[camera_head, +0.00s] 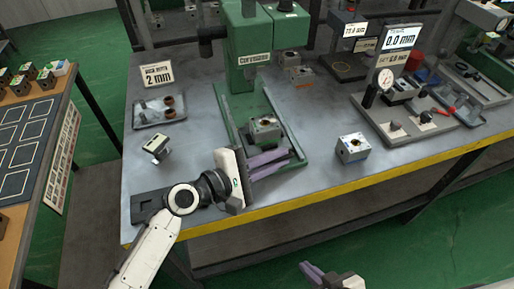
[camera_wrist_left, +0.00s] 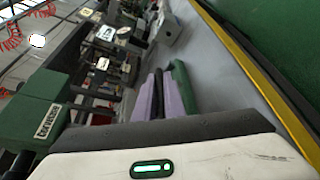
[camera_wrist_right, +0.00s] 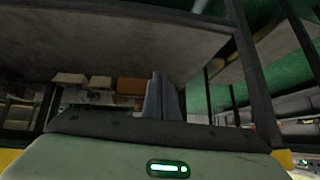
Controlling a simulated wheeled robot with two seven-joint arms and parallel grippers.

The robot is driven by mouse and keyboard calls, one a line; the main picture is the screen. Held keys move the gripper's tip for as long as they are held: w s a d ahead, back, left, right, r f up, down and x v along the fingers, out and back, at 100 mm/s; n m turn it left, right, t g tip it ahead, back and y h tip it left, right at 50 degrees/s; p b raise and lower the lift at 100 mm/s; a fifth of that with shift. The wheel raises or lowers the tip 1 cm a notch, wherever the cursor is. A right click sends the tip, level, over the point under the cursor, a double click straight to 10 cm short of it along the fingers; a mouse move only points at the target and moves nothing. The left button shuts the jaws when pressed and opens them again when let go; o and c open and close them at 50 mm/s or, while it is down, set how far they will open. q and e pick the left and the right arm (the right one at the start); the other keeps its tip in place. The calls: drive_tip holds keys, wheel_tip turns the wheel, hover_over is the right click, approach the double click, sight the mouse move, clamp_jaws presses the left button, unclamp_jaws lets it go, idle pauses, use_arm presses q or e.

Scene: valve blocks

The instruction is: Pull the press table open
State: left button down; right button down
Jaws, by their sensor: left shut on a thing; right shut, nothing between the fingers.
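The green press (camera_head: 250,50) stands at the back middle of the bench, with its flat green press table (camera_head: 236,104) reaching toward the front edge. In the left wrist view a green edge (camera_wrist_left: 184,85) shows beside the fingers. My right gripper (camera_head: 316,272) is shut and empty, low in front of the bench; its fingers also show in the right wrist view (camera_wrist_right: 162,97).
Another valve block (camera_head: 353,148) stands to the right of the press table. A small tray with round parts (camera_head: 160,110) and a small block (camera_head: 157,147) lie to the left. A dial gauge station (camera_head: 400,110) stands right. The bench's yellow front edge (camera_head: 330,196) is close.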

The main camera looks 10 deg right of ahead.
use_arm(q)
drive_tip(key=c, duration=2.1)
unclamp_jaws()
drive_tip(key=shift+s, duration=0.1)
use_arm(e)
drive_tip(key=shift+w+r, duration=0.4)
drive_tip(key=shift+w, duration=0.4)
use_arm(q)
drive_tip(key=v, duration=1)
drive_tip(key=shift+a, duration=0.2)
